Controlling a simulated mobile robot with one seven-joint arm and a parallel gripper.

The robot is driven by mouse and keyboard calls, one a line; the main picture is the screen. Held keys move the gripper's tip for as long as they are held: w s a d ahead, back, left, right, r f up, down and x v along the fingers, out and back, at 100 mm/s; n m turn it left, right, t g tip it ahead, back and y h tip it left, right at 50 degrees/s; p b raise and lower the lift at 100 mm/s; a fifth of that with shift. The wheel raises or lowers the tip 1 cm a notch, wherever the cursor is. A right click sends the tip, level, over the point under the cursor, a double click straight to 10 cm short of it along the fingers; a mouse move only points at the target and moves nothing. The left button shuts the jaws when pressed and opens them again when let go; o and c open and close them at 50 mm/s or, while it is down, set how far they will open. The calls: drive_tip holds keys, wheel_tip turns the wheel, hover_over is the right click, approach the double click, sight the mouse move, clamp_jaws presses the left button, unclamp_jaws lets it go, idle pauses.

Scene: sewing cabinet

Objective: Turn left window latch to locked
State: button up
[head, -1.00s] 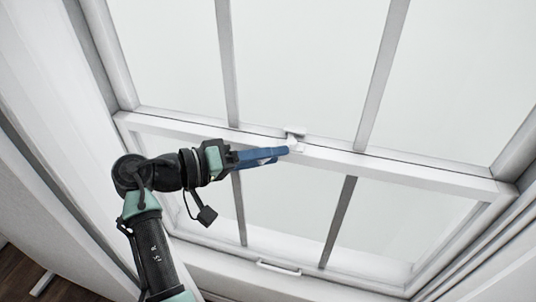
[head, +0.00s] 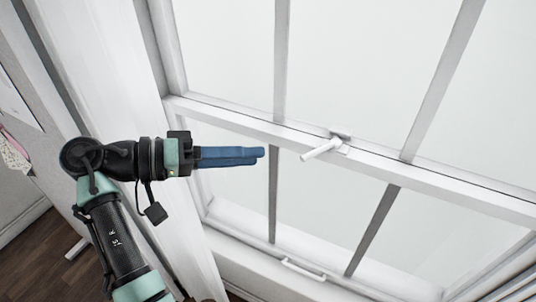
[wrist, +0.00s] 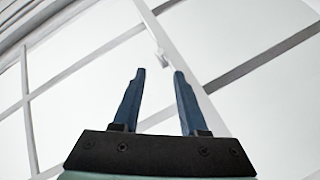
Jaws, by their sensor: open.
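The window latch (head: 322,149) is a small white lever on the meeting rail of the white sash window (head: 440,178). In the head view its handle sticks out from the rail toward the lower left. My gripper (head: 264,157) has blue fingers and is to the left of the latch, apart from it, with a clear gap between. In the wrist view the latch (wrist: 161,56) shows beyond the fingertips, slightly right of the middle. There the two fingers of my gripper (wrist: 159,72) are spread apart with nothing between them.
A white handle (head: 303,270) sits on the lower sash. Grey vertical bars divide the panes. The white window frame stands behind my arm at the left. A paper and a cloth hang on the wall at far left. The space between gripper and latch is free.

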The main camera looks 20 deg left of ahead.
drive_tip(key=shift+s+a+r, duration=0.1)
drive_tip(key=shift+s+a, duration=0.1)
